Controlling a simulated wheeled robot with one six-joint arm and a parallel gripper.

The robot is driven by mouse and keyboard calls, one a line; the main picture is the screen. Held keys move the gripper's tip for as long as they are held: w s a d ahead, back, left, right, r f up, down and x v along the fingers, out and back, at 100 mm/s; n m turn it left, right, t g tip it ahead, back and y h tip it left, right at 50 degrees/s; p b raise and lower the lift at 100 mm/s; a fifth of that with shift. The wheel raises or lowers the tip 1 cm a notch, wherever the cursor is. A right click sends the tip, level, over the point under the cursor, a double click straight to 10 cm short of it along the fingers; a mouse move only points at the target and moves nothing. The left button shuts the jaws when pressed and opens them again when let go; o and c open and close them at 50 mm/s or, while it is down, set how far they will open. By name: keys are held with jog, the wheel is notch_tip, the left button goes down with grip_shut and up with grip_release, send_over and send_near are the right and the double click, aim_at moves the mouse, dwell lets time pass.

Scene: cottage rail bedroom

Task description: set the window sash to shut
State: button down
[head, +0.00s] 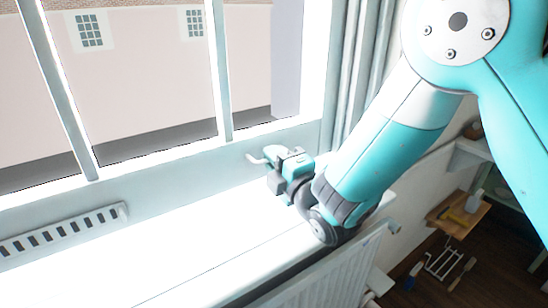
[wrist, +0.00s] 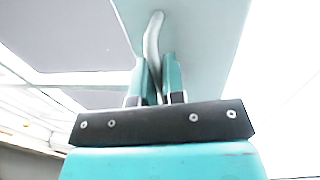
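The window sash (head: 150,163) is white with glazing bars and fills the left and middle of the head view. Its pale lower rail also shows in the wrist view (wrist: 205,30). A slim curved handle (head: 257,159) stands on the rail near its right end; in the wrist view the handle (wrist: 152,40) runs down between my fingers. My gripper (head: 277,168) is at the handle, with its two teal fingers (wrist: 158,75) close together on either side of it, apparently closed on it. How far the sash stands from its frame is not clear.
A bright white sill (head: 170,235) lies below the sash, with a slotted grey strip (head: 65,231) at left. A radiator (head: 325,280) stands below the sill. Curtain folds (head: 355,60) hang at the right of the window. A wooden shelf (head: 458,215) and small items are at lower right.

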notch_tip(320, 180, down, 10)
jog(key=b, duration=1)
jog(key=shift+r+b, duration=0.2)
jog(key=shift+b, duration=0.1)
jog(key=shift+s, duration=0.1)
jog(key=c, duration=1.2)
grip_release()
jog(key=shift+r, duration=0.2)
